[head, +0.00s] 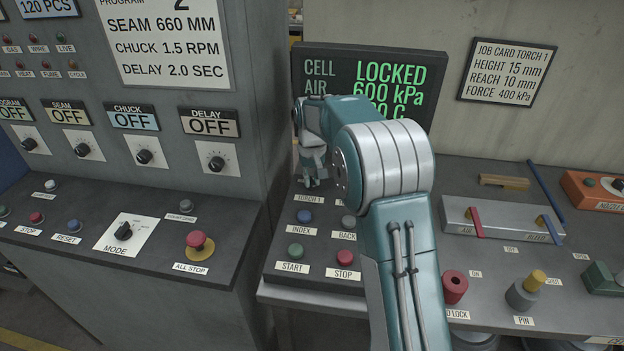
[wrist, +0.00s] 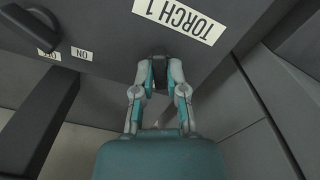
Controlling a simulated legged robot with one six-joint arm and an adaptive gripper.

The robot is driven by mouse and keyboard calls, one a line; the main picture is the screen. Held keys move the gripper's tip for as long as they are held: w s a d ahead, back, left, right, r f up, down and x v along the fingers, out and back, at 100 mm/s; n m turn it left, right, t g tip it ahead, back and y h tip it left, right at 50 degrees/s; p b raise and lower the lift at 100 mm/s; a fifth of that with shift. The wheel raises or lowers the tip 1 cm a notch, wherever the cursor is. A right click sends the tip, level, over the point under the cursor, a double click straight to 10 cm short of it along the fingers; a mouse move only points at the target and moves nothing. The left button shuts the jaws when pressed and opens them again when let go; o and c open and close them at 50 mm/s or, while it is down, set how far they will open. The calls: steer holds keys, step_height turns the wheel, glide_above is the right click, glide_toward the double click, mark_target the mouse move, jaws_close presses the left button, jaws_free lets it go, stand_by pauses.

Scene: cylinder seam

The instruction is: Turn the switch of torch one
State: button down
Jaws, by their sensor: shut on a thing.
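My gripper (head: 312,183) is at the far left corner of the button panel, just behind the TORCH 1 label (head: 309,199). In the wrist view the fingertips (wrist: 160,72) are closed on the small dark switch of torch one (wrist: 160,80), beside the upside-down TORCH 1 label (wrist: 180,17). The fingers cover most of the switch, and its pointing direction cannot be read. In the head view the gripper hides the switch.
The INDEX button (head: 304,216), START button (head: 295,250) and STOP button (head: 345,257) are on the same panel. My arm hides part of the display (head: 340,62), which reads LOCKED. A red ALL STOP button (head: 197,243) is on the left console.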

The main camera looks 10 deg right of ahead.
steer(key=m, duration=0.5)
steer(key=shift+w+r, duration=0.1)
steer(key=shift+w, duration=0.05)
steer(key=shift+m, duration=0.3)
stand_by(0.3)
steer(key=c, duration=0.7)
jaws_free()
steer(key=shift+w, duration=0.1)
step_height(320, 180, up, 12)
steer(key=shift+a+f, duration=0.15)
